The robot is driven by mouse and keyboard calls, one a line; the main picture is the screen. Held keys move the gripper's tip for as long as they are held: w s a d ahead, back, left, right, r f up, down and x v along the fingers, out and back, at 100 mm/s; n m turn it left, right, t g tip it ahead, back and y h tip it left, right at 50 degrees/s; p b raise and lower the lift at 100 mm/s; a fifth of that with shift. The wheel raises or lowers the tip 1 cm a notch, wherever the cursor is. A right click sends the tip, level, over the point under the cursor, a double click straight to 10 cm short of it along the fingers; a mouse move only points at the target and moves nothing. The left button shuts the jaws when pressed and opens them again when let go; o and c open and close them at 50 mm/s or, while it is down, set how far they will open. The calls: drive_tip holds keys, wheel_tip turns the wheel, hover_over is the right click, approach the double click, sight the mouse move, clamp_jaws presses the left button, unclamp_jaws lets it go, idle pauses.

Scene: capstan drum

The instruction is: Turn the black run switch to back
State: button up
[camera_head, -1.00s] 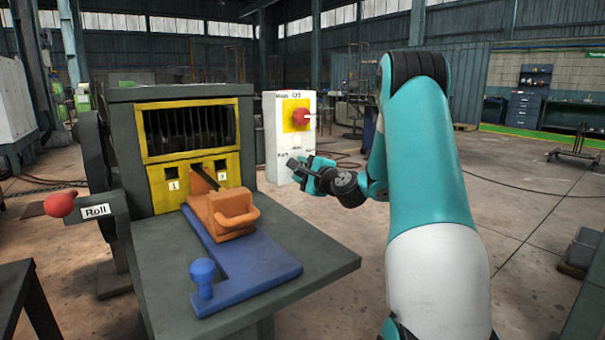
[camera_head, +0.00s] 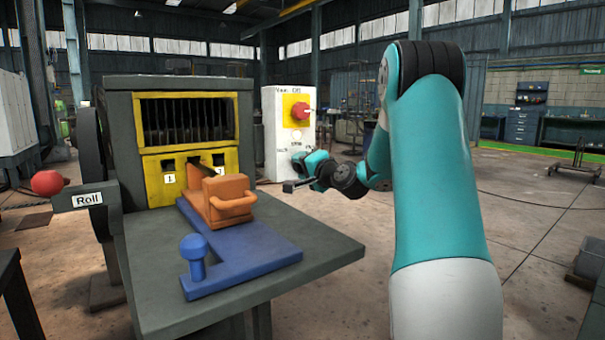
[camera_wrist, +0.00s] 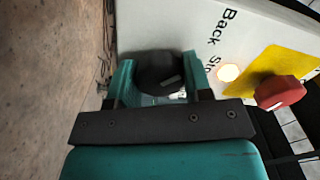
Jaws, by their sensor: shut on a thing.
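The black run switch (camera_wrist: 160,72) is a round black knob on the white control box (camera_head: 272,112). In the wrist view it sits between the two teal fingers of my gripper (camera_wrist: 160,82), which is shut on it. A pale mark shows on the knob's near edge. In the head view my gripper (camera_head: 302,163) is at the lower front of the box and hides the switch. The printed word Back (camera_wrist: 220,32) is beside the knob in the wrist view, with a partly cut-off word Sto under it.
A red mushroom button (camera_head: 299,111) on a yellow plate (camera_wrist: 247,84) is above the switch; a lit lamp (camera_wrist: 228,72) lies between. Left are an orange handled block (camera_head: 228,200), a blue slide plate (camera_head: 240,252) and a red-knobbed Roll lever (camera_head: 48,183).

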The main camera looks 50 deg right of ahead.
drive_tip(key=shift+n, duration=0.3)
drive_tip(key=o, duration=0.9)
drive_tip(key=b+v, duration=0.2)
drive_tip(key=v, duration=1.5)
drive_tip(key=shift+s+f, duration=0.1)
drive_tip(key=shift+s, duration=0.15)
drive_tip(key=shift+d, duration=0.1)
